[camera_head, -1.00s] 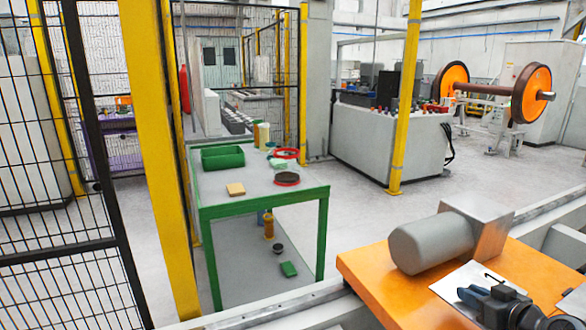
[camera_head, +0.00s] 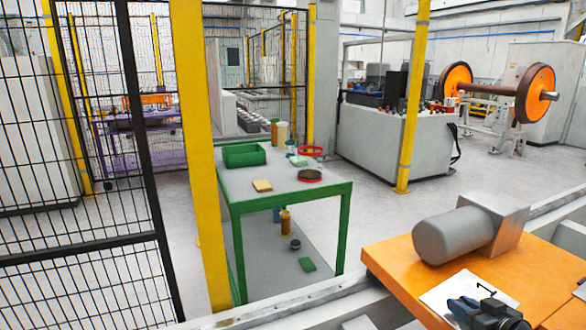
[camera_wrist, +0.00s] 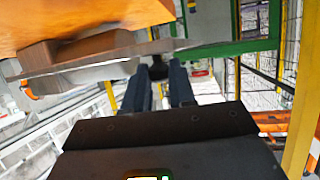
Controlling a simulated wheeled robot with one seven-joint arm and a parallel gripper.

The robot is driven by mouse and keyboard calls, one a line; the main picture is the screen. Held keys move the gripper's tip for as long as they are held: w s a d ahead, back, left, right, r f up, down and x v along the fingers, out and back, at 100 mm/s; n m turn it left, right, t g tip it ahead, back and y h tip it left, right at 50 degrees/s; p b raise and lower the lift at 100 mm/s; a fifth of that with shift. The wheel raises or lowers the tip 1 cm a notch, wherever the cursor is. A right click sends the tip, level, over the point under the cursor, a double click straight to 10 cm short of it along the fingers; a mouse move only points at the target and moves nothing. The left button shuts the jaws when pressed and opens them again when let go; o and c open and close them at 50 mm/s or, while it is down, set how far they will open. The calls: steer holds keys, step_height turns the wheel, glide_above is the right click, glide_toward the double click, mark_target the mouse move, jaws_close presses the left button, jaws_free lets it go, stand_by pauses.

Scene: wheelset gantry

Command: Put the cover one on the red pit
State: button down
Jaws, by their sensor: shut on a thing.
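My gripper (camera_head: 484,313) is at the bottom right of the head view, shut on the thin black handle (camera_head: 487,289) of a flat pale plate, likely the cover (camera_head: 440,291). The plate appears in front of the orange surface. In the wrist view the dark fingers (camera_wrist: 160,78) point up the picture at a small dark part, and the plate (camera_wrist: 95,68) shows nearly edge-on. On the green-framed table (camera_head: 331,197) a red ring with a dark inside (camera_head: 310,176) lies near the right edge. A second red ring (camera_head: 311,151) lies behind it. Neither is touched by my gripper.
The table also holds a green bin (camera_head: 244,156), a tan block (camera_head: 262,186) and several small containers. A grey cylinder (camera_head: 452,236) lies on the orange surface (camera_head: 395,266). A yellow post (camera_head: 203,150) and mesh fence stand left of the table. Grey floor lies beyond it.

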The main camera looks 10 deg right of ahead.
steer(key=s+a+f, duration=0.3)
steer(key=a+f, duration=0.1)
steer(key=a, duration=0.4)
steer(key=s+a+f, duration=0.2)
steer(key=a+f, duration=0.2)
steer(key=a, duration=0.4)
steer(key=s+a+f, duration=0.3)
steer(key=a+f, duration=0.1)
steer(key=a, duration=0.5)
steer(key=shift+s, duration=0.35)
steer(key=shift+a, duration=0.1)
steer(key=shift+w+r, duration=0.1)
steer(key=shift+r+p, duration=0.5)
steer(key=shift+a, duration=0.1)
